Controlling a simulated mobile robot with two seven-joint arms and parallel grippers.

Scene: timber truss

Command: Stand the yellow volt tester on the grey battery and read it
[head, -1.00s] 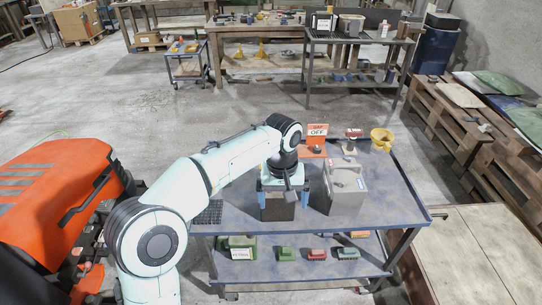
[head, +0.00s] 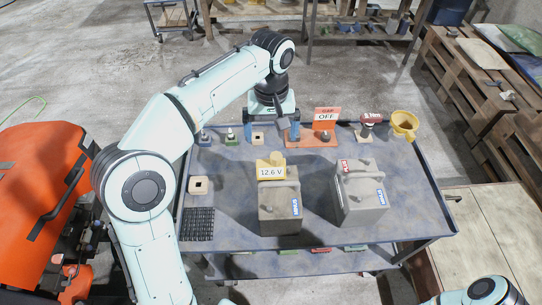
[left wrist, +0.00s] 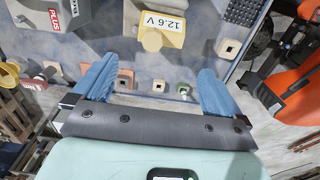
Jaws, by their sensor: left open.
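The yellow volt tester (head: 270,170) stands upright on top of the left grey battery (head: 280,208). Its white display reads 12.6 V. In the left wrist view the tester (left wrist: 160,30) shows its display upside down. My left gripper (head: 272,135) is open and empty, behind the tester and apart from it, over the back of the bench. In the left wrist view the blue fingers of my left gripper (left wrist: 157,70) are spread wide with nothing between them. My right gripper is not in view; only part of my right arm shows at the bottom right.
A second grey battery (head: 361,195) with a red PLUS label stands to the right on the blue-grey bench (head: 225,222). Along the back edge are an orange stand with an OFF sign (head: 327,115), a yellow funnel (head: 404,124) and small wooden blocks. A black grid mat (head: 197,224) lies front left.

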